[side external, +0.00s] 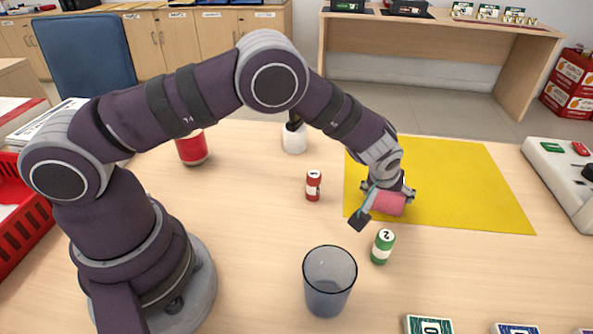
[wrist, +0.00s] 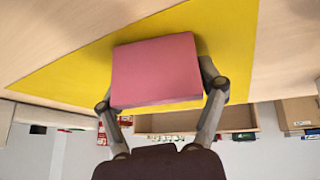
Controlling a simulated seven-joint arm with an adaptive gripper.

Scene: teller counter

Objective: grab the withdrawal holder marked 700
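A pink block (side external: 390,204) is between the fingers of my gripper (side external: 390,192), by the left front part of the yellow mat (side external: 470,185). In the wrist view, the block's plain pink face (wrist: 155,70) fills the gap, with a finger close against each side. My gripper (wrist: 160,95) looks shut on it. I cannot tell whether the block touches the surface below. No 700 mark is readable on it or elsewhere.
A green cylinder (side external: 382,247) marked 2 stands just in front of my gripper. A tumbler (side external: 329,280) stands nearer the camera. A small red cylinder (side external: 313,185), a red can (side external: 192,150) and a white cup (side external: 294,138) stand left. A grey device (side external: 565,175) is at right.

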